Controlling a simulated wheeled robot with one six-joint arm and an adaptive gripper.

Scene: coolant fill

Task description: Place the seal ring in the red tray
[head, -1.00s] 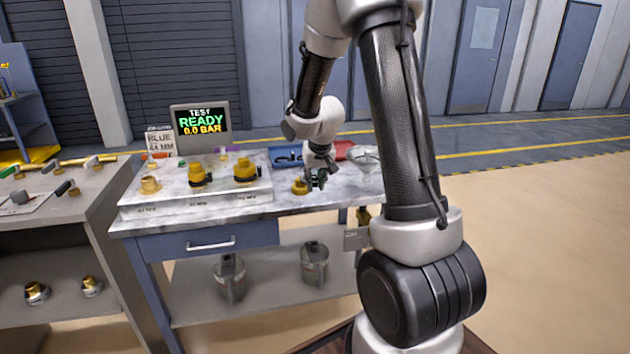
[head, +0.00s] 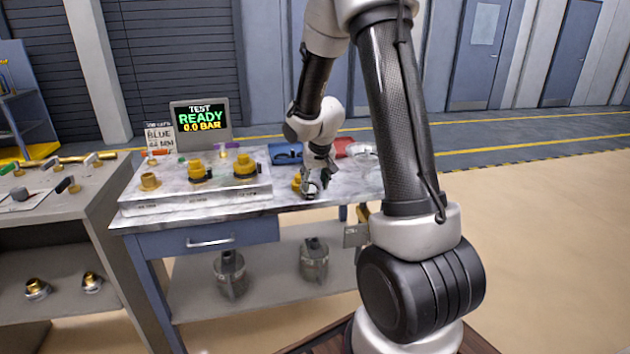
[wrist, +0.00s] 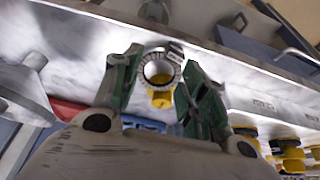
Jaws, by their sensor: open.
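A pale grey ring with a notched rim, likely the seal ring, shows in the wrist view (wrist: 145,70) and small in the head view (head: 311,190). It is near the bench's front edge, with a yellow fitting (head: 297,181) beside it. My gripper (head: 319,184) is open and low over the bench. In the wrist view its green-sided fingers (wrist: 158,85) stand on either side of the ring, with gaps; contact is unclear. The red tray (head: 345,143) is at the back of the bench, partly hidden by my arm; part of it shows in the wrist view (wrist: 68,110).
A blue tray (head: 284,156) lies left of the red one. A clear funnel (head: 363,155) stands at right, partly behind my arm. The raised test block (head: 235,192) with yellow-capped fittings fills the bench's left. A display (head: 200,119) stands behind it.

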